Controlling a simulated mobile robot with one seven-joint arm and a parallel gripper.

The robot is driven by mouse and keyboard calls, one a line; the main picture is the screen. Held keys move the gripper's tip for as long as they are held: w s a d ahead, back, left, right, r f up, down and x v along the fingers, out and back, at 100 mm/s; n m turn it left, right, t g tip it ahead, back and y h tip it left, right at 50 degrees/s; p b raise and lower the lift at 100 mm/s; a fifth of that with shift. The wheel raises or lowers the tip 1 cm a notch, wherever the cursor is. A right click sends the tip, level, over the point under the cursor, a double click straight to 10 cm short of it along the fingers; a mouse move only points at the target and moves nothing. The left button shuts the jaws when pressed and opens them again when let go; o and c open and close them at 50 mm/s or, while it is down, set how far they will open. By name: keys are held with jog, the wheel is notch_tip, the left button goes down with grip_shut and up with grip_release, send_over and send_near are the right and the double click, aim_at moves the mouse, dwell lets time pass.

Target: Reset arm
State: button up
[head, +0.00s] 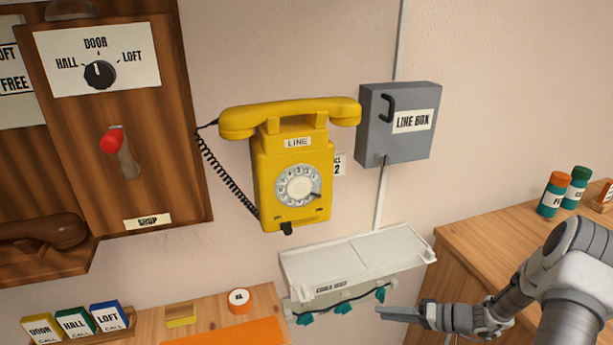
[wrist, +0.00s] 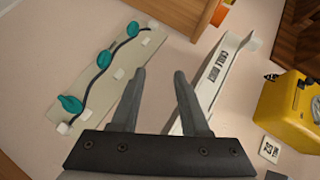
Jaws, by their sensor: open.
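My gripper (head: 383,314) is at the lower right of the head view, in front of the wall and just below the right part of the cable duct. In the wrist view my gripper (wrist: 160,73) has its two fingers apart with nothing between them. The white cable duct cover (head: 350,262) stands out from the wall below the phone; its labelled side (wrist: 215,75) shows in the wrist view. Next to it is the duct's back plate (wrist: 125,85), with a black cable and teal clips (wrist: 104,60) along it. I cannot tell whether a finger touches the duct.
A yellow dial phone (head: 292,165), handset on its cradle, hangs above the duct. A grey line box (head: 398,122) is to its right. A wooden switch panel (head: 120,110) is at left. A wooden cabinet (head: 490,235) with small jars stands at right. Open wall lies between.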

jog(key=s+a+r+n+g+h, duration=0.1)
jog(key=s+a+r+g+h, duration=0.25)
jog(key=r, duration=0.65)
jog(key=s+a+r+n+g+h, duration=0.25)
jog(key=s+r, duration=0.25)
jog(key=r, duration=0.5)
jog(key=s+a+r+m+t+h, duration=0.1)
jog(key=s+r+t+h, duration=0.4)
jog(key=s+r, duration=0.9)
jog(key=shift+s+r+m+t+h, duration=0.35)
jog(key=shift+s+m+t+h, duration=0.1)
jog(key=shift+m+h, duration=0.3)
